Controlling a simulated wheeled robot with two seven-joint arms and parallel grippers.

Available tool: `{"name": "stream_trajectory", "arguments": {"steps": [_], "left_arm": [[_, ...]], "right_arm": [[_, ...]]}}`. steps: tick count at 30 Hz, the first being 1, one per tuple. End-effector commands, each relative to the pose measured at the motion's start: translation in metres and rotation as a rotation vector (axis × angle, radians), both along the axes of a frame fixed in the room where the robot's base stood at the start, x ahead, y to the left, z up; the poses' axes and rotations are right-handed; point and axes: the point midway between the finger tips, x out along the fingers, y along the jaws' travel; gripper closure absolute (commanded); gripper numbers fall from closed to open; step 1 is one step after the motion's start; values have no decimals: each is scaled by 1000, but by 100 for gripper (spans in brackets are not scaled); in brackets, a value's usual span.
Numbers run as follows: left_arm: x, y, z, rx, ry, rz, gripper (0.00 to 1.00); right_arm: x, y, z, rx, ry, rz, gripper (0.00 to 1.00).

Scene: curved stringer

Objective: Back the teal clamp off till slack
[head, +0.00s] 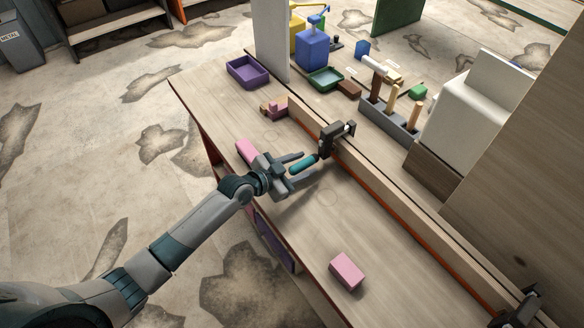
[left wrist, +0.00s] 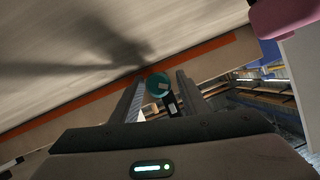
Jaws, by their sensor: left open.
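The teal clamp has a dark metal head (head: 334,138) seated on the long wooden stringer (head: 370,182), and its teal handle (head: 303,164) points toward my left arm. My left gripper (head: 298,171) is open, with its fingers on either side of the handle. In the left wrist view the round teal handle end (left wrist: 158,84) shows between the two fingers (left wrist: 158,100), apparently with a gap to each. The clamp's far jaw is partly hidden by the stringer. My right gripper is not in view.
Pink blocks lie on the bench, one at the front (head: 347,271) and one (head: 247,151) behind my gripper. A second dark clamp (head: 522,305) is at the lower right. A purple tray (head: 247,71), blue container (head: 312,48) and tool rack (head: 388,118) stand further back.

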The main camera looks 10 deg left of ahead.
Motion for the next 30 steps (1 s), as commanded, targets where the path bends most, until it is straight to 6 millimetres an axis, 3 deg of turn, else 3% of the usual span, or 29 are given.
{"name": "stream_trajectory", "arguments": {"steps": [11,30], "left_arm": [[-20,16,8,2,0,0,59],[-105,85,50,4,1,-1,59]], "right_arm": [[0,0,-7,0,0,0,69],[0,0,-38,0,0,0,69]]}}
